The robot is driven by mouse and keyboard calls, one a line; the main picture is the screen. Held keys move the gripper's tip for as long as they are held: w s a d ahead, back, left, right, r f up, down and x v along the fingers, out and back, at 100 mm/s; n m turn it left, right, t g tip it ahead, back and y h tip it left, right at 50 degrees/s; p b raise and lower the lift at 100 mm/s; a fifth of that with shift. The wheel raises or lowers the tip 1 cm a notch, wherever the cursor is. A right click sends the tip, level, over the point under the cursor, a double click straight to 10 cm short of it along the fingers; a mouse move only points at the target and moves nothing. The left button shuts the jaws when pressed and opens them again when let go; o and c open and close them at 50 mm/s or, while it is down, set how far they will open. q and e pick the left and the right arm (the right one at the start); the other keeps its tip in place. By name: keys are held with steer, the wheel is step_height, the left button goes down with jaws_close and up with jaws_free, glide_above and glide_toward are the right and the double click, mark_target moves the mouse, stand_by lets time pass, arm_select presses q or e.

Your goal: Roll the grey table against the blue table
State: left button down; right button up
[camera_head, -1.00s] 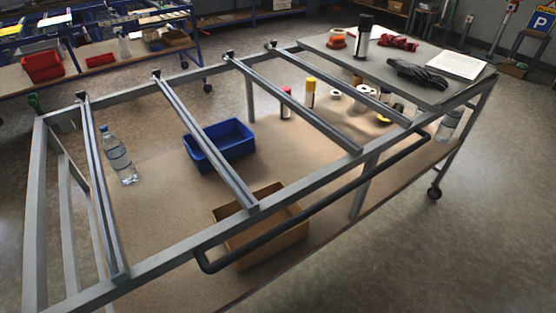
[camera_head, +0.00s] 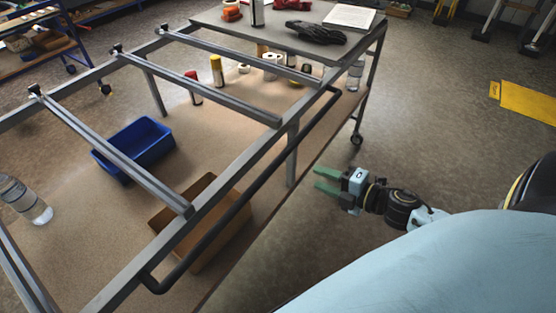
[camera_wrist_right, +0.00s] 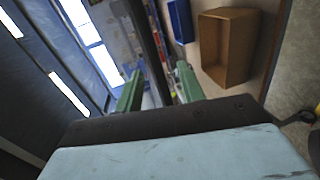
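The grey table (camera_head: 283,128) is a grey metal frame on wheels with slanted crossbars, a flat grey top section at the far end and a brown lower shelf. A dark push handle (camera_head: 250,195) runs along its near side. My right gripper (camera_head: 322,180) is open and empty, to the right of the handle and apart from it in the head view. Its green fingers also show spread in the right wrist view (camera_wrist_right: 158,85), with a dark bar between them farther off. The blue table (camera_head: 75,45) shows only partly at the upper left. My left gripper is out of view.
The lower shelf carries a blue bin (camera_head: 134,148), a cardboard box (camera_head: 205,215), a water bottle (camera_head: 25,200), and several cans and rolls. Gloves (camera_head: 315,33) and paper lie on the top. A yellow plate (camera_head: 528,100) lies on the floor at right.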

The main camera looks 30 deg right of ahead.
mark_target(281, 162)
steer(key=shift+n+y, duration=0.3)
steer(key=shift+n, duration=0.1)
steer(key=x, duration=0.4)
steer(key=r+x, duration=0.1)
steer(key=x, duration=0.8)
steer(key=shift+w+a+r, duration=0.25)
steer(key=shift+a, duration=0.25)
steer(key=shift+c, duration=0.2)
jaws_close()
